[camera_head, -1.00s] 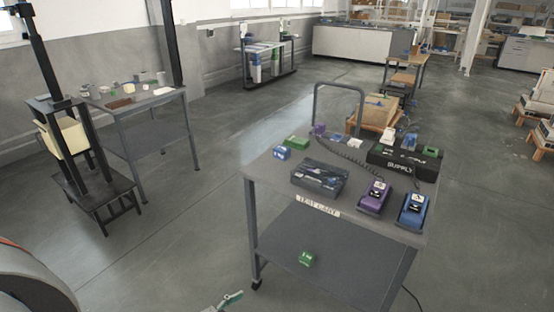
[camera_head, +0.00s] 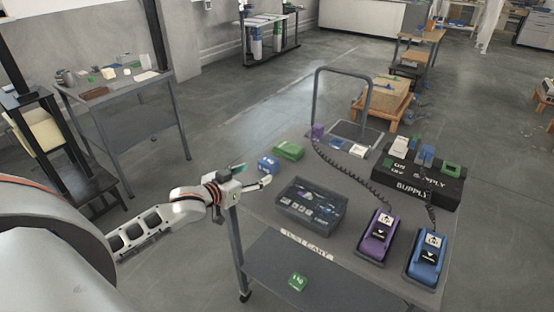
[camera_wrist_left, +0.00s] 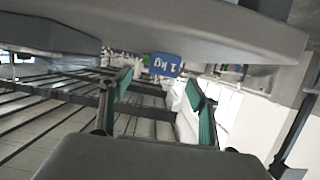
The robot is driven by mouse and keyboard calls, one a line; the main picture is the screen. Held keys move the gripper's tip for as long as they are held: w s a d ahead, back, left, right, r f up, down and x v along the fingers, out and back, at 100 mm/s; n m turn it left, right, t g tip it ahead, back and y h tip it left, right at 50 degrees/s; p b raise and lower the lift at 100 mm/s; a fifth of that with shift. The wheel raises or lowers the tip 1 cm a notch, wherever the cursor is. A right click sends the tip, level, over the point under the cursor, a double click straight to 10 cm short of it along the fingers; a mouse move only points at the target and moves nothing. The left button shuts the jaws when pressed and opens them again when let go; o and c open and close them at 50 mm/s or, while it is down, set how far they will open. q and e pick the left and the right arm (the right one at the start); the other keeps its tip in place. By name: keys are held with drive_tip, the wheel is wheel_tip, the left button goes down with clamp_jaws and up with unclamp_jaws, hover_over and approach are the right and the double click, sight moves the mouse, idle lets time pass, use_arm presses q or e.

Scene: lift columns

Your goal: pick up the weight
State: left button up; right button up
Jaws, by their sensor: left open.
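A blue weight (camera_head: 268,163) sits on the left edge of the cart top, beside a green block (camera_head: 288,150). In the left wrist view the blue weight (camera_wrist_left: 165,64) reads "2 kg" and shows beyond and above the space between the fingers. Another green weight (camera_head: 298,281) lies on the cart's lower shelf. My left gripper (camera_head: 252,176) is open and empty, just left of and nearer than the blue weight, apart from it. Its green-padded fingers (camera_wrist_left: 163,100) stand apart in the left wrist view. My right gripper is not in view.
The cart top (camera_head: 262,213) also holds a dark clear-lidded box (camera_head: 311,205), a purple device (camera_head: 377,236), a blue device (camera_head: 427,261) and a black supply box (camera_head: 418,184). A coiled cable crosses it. A side table (camera_head: 123,84) stands at the left back.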

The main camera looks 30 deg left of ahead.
sight(264, 165)
use_arm(q)
drive_tip(key=shift+w, duration=0.3)
drive_tip(key=shift+w+f, duration=0.2)
drive_tip(key=shift+w, duration=0.35)
drive_tip(key=shift+w+f, duration=0.1)
drive_tip(key=shift+w, duration=0.15)
drive_tip(key=x, duration=0.4)
drive_tip(key=shift+a+b, duration=0.35)
drive_tip(key=shift+b, duration=0.05)
drive_tip(key=shift+w+f, duration=0.1)
drive_tip(key=shift+w, duration=0.5)
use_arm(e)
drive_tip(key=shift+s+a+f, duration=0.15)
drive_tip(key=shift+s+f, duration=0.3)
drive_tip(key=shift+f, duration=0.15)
use_arm(q)
drive_tip(key=shift+c, duration=0.3)
clamp_jaws()
drive_tip(key=shift+r, duration=0.25)
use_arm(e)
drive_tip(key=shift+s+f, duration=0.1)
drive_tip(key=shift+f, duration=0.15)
